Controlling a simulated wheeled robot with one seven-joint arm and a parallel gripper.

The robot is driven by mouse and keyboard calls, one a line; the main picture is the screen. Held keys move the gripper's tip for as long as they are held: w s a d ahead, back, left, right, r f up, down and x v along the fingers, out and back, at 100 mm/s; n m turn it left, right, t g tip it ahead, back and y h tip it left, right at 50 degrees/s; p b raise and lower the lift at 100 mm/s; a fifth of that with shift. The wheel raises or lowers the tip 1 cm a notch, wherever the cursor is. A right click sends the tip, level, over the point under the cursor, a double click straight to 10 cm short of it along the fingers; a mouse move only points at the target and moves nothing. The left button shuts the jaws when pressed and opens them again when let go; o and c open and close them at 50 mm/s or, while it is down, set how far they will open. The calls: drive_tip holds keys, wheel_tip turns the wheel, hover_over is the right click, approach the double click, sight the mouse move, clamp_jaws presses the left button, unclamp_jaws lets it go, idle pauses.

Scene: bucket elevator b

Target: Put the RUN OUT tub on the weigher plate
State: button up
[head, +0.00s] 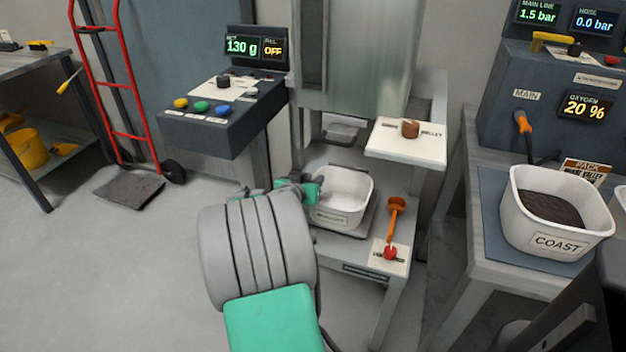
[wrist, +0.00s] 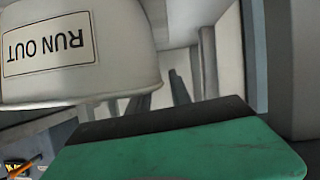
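A white tub (head: 346,199) stands upright and empty-looking on a grey plate (head: 352,232) in the machine's lower bay, under the spout. Its front label is too small to read in the head view. In the wrist view, a white tub (wrist: 120,55) with an upside-down RUN OUT label fills the upper left. My gripper (head: 306,188) is at the tub's left rim, with a green finger overlapping it. One green finger with a dark pad (wrist: 180,140) shows close up in the wrist view. The other finger is hidden there, so I cannot tell whether the rim is gripped.
An orange-handled lever (head: 395,218) and red knob (head: 390,252) stand right of the tub. A white shelf with a brown knob (head: 410,129) juts out above. A COAST tub (head: 550,235) of dark contents stands on the right bench. The control box (head: 215,115) display reads 130 g.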

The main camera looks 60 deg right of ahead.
drive_tip(key=shift+a+r, duration=0.25)
drive_tip(key=shift+r, duration=0.1)
drive_tip(key=p+v, duration=0.2)
drive_tip(key=v, duration=0.9)
drive_tip(key=w+a+f+n+t+y, duration=0.1)
drive_tip(key=w+a+f+n+y, duration=0.2)
drive_tip(key=a, duration=0.5)
drive_tip(key=w+a+n+t+y, duration=0.2)
drive_tip(key=w+a+y, duration=0.1)
drive_tip(key=w+a, duration=0.4)
drive_tip(key=s+a+n+g+y, duration=0.1)
drive_tip(key=a+n, duration=0.4)
drive_tip(key=a, duration=0.7)
drive_tip(key=s+a+n+g+y, duration=0.1)
drive_tip(key=s+a+n+y, duration=0.3)
drive_tip(key=a, duration=0.8)
drive_tip(key=n+y, duration=0.1)
drive_tip(key=y, duration=0.1)
drive_tip(key=shift+a+r+n+y, duration=0.2)
drive_tip(key=shift+a+n+y, duration=0.1)
drive_tip(key=shift+a, duration=0.1)
drive_tip(key=shift+s, duration=0.1)
